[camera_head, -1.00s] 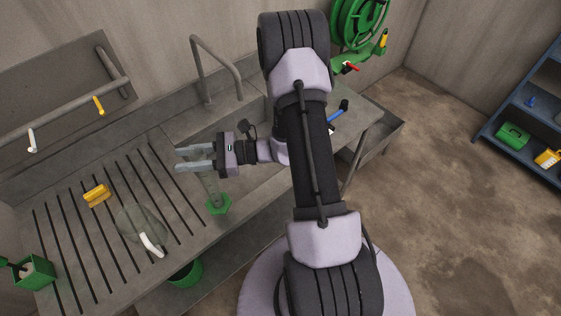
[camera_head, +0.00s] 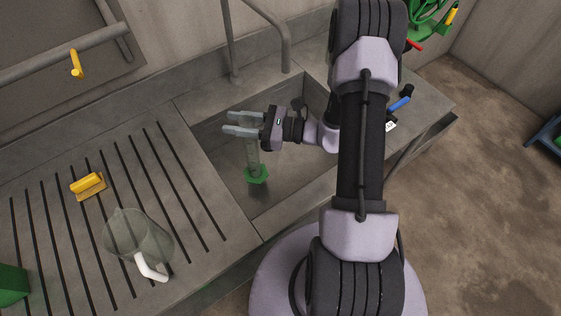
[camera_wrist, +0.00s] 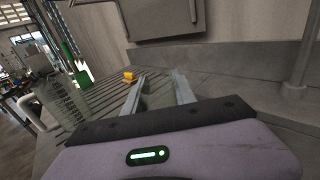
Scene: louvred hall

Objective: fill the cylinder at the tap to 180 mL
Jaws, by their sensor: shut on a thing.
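The clear cylinder (camera_head: 252,152) with a green hexagonal foot (camera_head: 256,175) hangs upright in my gripper (camera_head: 236,123), over the sink basin (camera_head: 213,185). My gripper is shut on its upper part, fingers pointing left. The tap (camera_head: 286,58), a grey bent pipe, rises behind the basin; its spout end is behind and to the right of the cylinder, not above it. In the wrist view the fingers (camera_wrist: 160,88) show with a faint clear shape between them. No water or level is readable in the cylinder.
A clear jug (camera_head: 138,237) with a white handle stands on the slotted drainboard (camera_head: 190,268) at left. A yellow brush (camera_head: 88,184) lies behind it. A yellow lever (camera_head: 76,63) is on the wall pipe. A blue-handled thing (camera_head: 400,102) lies right of the basin.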

